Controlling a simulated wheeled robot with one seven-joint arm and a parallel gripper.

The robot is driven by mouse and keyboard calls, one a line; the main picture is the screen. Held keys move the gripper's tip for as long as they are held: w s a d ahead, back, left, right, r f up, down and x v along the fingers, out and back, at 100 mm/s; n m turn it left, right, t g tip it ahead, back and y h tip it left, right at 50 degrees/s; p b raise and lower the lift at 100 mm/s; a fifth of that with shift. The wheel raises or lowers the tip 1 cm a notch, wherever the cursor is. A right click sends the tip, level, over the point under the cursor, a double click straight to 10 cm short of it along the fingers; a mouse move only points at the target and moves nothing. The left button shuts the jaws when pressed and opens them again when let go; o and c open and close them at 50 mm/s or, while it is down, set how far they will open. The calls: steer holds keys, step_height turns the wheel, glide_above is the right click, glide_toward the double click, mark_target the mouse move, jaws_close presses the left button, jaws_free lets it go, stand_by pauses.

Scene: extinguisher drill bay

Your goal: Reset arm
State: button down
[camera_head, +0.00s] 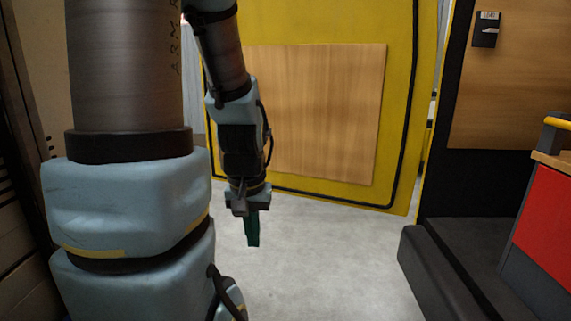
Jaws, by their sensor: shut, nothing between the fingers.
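My arm comes down in front of the camera on the left side of the head view, with thick grey-blue links and black joints. My gripper (252,232) hangs at the arm's end, pointing down above the grey floor. Its dark green fingers are together, with nothing seen between them. Parts of my arm hide the floor and wall at the lower left.
A yellow panel (405,120) with a wood-coloured inset (325,110) stands behind my gripper. At right are a low dark ledge (425,270), a red-fronted unit (550,230) and a wooden panel with a small black box (487,30). Open grey floor (330,265) lies between.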

step_height(320, 180, up, 15)
steer(key=p, duration=1.2)
steer(key=shift+f, duration=0.2)
